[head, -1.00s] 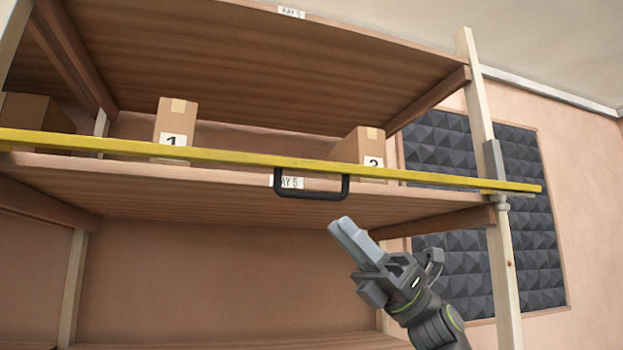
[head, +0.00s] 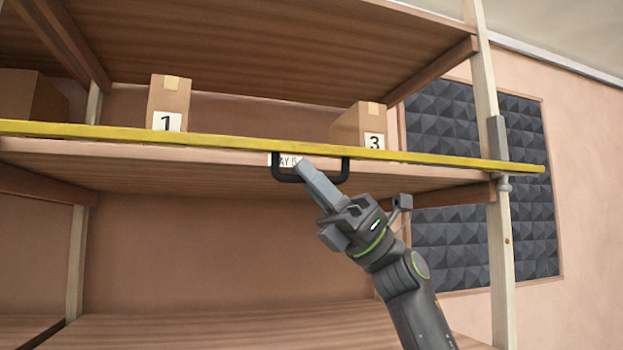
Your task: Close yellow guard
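The yellow guard (head: 220,139) is a long bar across the front of the middle shelf, sloping slightly down to the right in the picture. Its right end passes in front of the right post, by a grey bracket (head: 499,140). A black U-shaped handle (head: 347,170) hangs below the bar. My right gripper (head: 305,170) is at the handle, its fingers pointing up and left across the handle's lower bar. The fingers overlap in this view, so I cannot tell whether they hold the handle. My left gripper is out of view.
Boxes marked 1 (head: 169,101) and 3 (head: 360,124) stand on the middle shelf (head: 180,180) behind the guard. Another box (head: 30,97) is at the far left. The space below this shelf looks clear. A dark foam panel (head: 450,130) is on the wall at right.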

